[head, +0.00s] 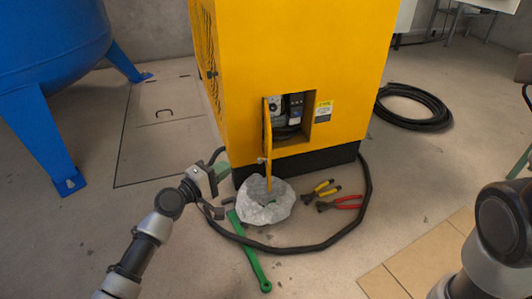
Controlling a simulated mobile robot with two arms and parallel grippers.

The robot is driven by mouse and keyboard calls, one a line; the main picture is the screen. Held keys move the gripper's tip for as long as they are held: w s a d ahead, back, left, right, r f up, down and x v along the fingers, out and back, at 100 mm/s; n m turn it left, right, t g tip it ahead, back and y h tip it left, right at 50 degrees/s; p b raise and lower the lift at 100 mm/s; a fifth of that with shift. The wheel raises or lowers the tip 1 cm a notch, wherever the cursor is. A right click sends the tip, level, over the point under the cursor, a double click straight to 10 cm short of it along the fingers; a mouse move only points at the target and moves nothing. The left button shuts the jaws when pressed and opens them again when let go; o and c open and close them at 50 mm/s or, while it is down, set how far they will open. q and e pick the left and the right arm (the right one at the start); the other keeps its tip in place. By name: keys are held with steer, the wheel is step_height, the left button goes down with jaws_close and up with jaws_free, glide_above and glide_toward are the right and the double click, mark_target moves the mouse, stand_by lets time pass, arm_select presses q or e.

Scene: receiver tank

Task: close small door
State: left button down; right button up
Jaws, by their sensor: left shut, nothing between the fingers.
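The small door (267,135) is a narrow yellow panel on the front of the yellow cabinet (350,50). It stands open, swung out from the left side of the opening and seen nearly edge-on. A small latch (262,160) shows near its lower part. Dark and grey devices (294,108) show inside the opening. My left gripper (226,201) is shut and empty, low and left of the door, apart from it in the picture. My right arm shows at the lower right, but its gripper is out of view.
A crumpled grey-white bag (265,203) lies on the floor below the door. A green tool (249,252), yellow-handled pliers (322,190) and red-handled pliers (342,203) lie near it. A black hose (330,238) loops around them. A blue tank (50,45) stands left.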

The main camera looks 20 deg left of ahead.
arm_select(q)
steer(key=w+d+b, duration=0.3)
steer(key=w+d, duration=0.4)
steer(key=w, duration=0.2)
steer(key=shift+d+b, duration=0.3)
